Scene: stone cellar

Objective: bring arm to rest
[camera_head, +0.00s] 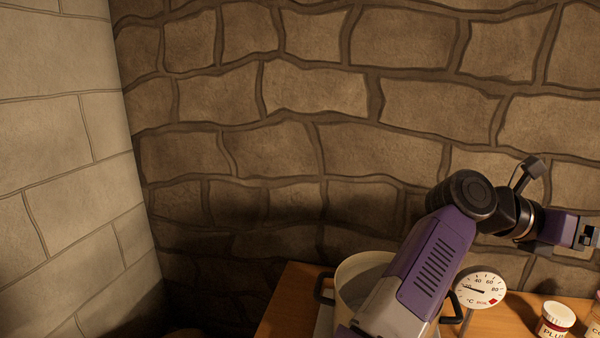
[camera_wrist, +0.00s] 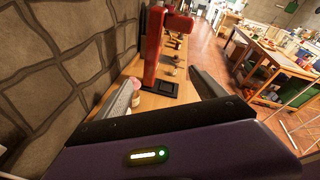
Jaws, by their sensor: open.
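My arm reaches to the right across the head view, bent at a dark elbow joint, above a wooden bench. My gripper (camera_head: 588,236) is at the right edge of that view, in front of the stone wall, and partly cut off. In the wrist view my gripper (camera_wrist: 162,90) has its two grey fingers spread apart, with nothing held between them. Beyond the fingers the view looks along the bench.
On the bench (camera_head: 290,298) stand a pot (camera_head: 362,268), partly behind my arm, a dial thermometer (camera_head: 481,289) and a jar (camera_head: 556,320). A tall red stand (camera_wrist: 160,45) rises ahead of the fingers. A cluttered table (camera_wrist: 268,48) stands right across the floor.

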